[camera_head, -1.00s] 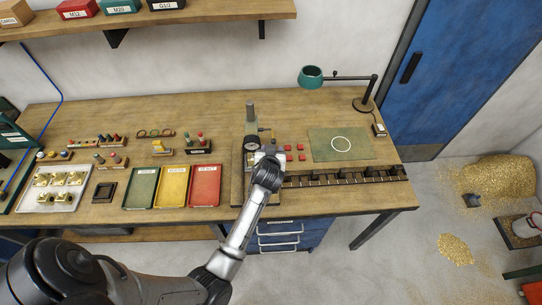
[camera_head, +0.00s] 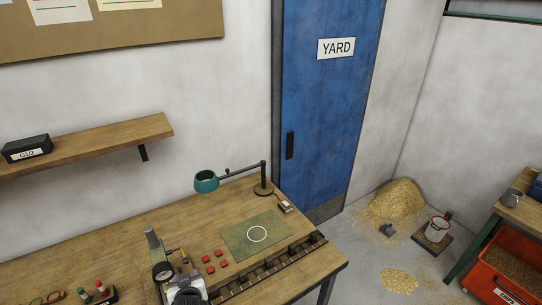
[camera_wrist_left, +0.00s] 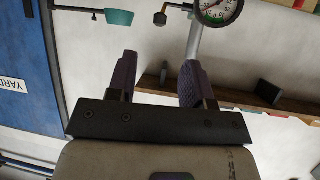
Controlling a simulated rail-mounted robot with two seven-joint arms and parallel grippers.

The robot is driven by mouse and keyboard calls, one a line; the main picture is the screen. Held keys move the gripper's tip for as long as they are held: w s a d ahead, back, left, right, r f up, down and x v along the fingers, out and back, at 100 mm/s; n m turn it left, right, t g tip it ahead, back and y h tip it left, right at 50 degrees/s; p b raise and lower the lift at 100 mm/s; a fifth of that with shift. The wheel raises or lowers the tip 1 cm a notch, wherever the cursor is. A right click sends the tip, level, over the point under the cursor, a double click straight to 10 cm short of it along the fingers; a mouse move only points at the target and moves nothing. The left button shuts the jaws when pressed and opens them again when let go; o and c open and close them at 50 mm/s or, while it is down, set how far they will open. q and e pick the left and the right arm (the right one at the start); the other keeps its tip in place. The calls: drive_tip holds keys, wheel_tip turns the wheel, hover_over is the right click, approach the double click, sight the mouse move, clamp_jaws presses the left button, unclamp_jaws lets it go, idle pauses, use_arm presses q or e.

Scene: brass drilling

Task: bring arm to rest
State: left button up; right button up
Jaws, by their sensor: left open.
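In the left wrist view my left gripper (camera_wrist_left: 157,70) is open, with its two dark ribbed fingers apart and nothing between them. In that view a metal post (camera_wrist_left: 193,42) and a round pressure gauge (camera_wrist_left: 217,11) are just beyond the fingertips. In the head view my left wrist shows at the bottom edge, close to the gauge (camera_head: 161,271) and the post (camera_head: 152,240) on the bench; the fingers are not clear there. My right gripper is in neither view.
On the wooden bench (camera_head: 313,279) are several red blocks (camera_head: 222,263), a green mat (camera_head: 240,239) with a white ring, a slotted dark rail (camera_head: 270,268) and a green lamp (camera_head: 206,182). A blue yard door (camera_head: 322,110) is behind; brass chips (camera_head: 398,200) lie on the floor.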

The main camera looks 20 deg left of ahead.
use_arm(q)
drive_tip(key=s+d+r+m+g+h+p, duration=0.25)
drive_tip(key=s+d+r+m+h, duration=0.45)
drive_tip(key=s+d, duration=0.5)
drive_tip(key=s+d+f+m+g+p, duration=0.1)
drive_tip(key=s+p, duration=0.2)
drive_tip(key=s, duration=0.6)
drive_tip(key=s+d+f+m+g+h+p, duration=0.1)
drive_tip(key=s+f+g+p, duration=0.1)
drive_tip(key=s, duration=0.7)
drive_tip(key=shift+s+d+f+m+p, duration=0.15)
drive_tip(key=shift+s+f+m+p, duration=0.15)
drive_tip(key=shift+p, duration=0.35)
